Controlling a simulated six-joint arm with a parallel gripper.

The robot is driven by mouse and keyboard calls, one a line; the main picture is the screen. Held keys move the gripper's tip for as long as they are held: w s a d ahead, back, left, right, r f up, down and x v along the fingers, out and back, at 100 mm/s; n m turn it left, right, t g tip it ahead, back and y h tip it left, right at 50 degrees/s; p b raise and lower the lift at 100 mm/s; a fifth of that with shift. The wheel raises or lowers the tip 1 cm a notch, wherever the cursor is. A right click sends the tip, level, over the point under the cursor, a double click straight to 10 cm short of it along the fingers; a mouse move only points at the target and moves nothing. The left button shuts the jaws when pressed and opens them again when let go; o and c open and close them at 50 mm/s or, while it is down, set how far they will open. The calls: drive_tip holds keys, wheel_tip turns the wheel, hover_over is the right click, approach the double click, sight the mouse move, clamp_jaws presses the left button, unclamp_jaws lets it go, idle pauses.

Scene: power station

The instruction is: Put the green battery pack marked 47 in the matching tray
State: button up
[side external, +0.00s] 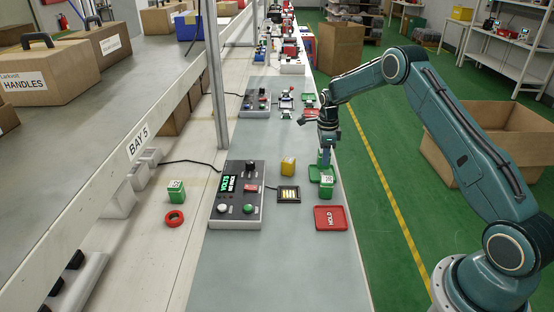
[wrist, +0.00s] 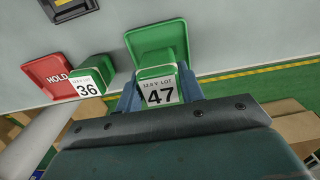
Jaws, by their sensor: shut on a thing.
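The green battery pack marked 47 (wrist: 160,88) is between the blue fingers of my gripper (wrist: 158,95), its white label facing the wrist camera. In the side view my gripper (side external: 327,157) points down, shut on that pack (side external: 320,158), which is partly hidden by the fingers. An empty-looking green tray (wrist: 157,42) lies just beyond the pack in the wrist view; the pack covers its near edge. The tray (side external: 315,173) also shows in the side view. I cannot tell whether the pack touches the tray or the bench.
A green pack marked 36 (wrist: 88,85) stands beside the green tray, near a red HOLD tray (side external: 331,218). A yellow pack (side external: 288,166) stands by a dark pad (side external: 289,194) and a control box (side external: 238,194).

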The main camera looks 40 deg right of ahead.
drive_tip(key=shift+f, duration=1.55)
drive_tip(key=o, duration=1.2)
drive_tip(key=shift+f, duration=0.1)
wheel_tip(320, 180, up, 12)
drive_tip(key=shift+r, duration=0.15)
